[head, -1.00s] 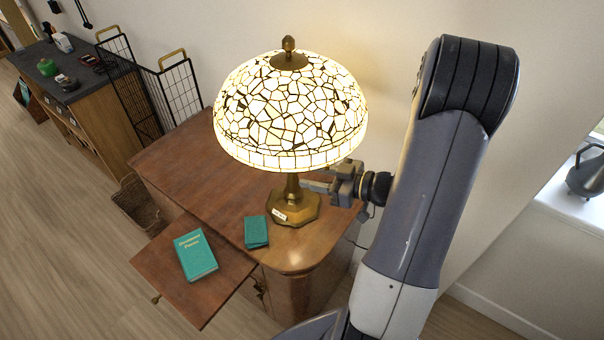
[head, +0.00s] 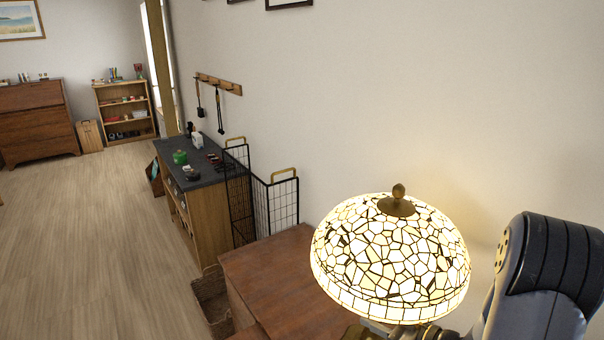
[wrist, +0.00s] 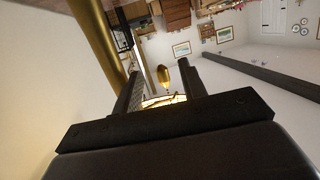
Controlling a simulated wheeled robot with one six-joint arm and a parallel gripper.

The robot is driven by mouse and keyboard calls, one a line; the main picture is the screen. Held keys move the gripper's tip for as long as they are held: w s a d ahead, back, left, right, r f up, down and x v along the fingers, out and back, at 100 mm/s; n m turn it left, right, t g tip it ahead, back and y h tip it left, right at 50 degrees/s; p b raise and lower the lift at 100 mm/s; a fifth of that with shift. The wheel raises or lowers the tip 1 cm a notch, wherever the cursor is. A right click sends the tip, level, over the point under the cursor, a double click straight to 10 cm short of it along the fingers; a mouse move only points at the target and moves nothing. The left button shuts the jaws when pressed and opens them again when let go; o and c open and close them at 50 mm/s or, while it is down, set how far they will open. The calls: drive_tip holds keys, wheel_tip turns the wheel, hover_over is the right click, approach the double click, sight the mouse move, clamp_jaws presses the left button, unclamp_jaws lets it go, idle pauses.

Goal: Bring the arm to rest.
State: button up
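My arm (head: 545,285) stands at the right edge of the head view, beside the lit lamp (head: 390,260) with its mosaic glass shade. My gripper (wrist: 160,68) shows in the wrist view with its two dark fingers apart. A small gold knob (wrist: 163,75) appears between the fingers, with gaps on both sides; I cannot tell its distance. A thick gold post (wrist: 97,40), likely the lamp's stem, runs close along the left of the fingers. In the head view the shade hides most of the gripper and the lamp's base.
The lamp stands by a wooden cabinet (head: 275,285) along the wall. The wooden floor (head: 90,240) at left is clear.

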drive_tip(key=x, duration=0.4)
drive_tip(key=shift+a, duration=0.15)
drive_tip(key=shift+r+p, duration=0.35)
drive_tip(key=shift+p, duration=0.2)
drive_tip(key=shift+f, duration=0.15)
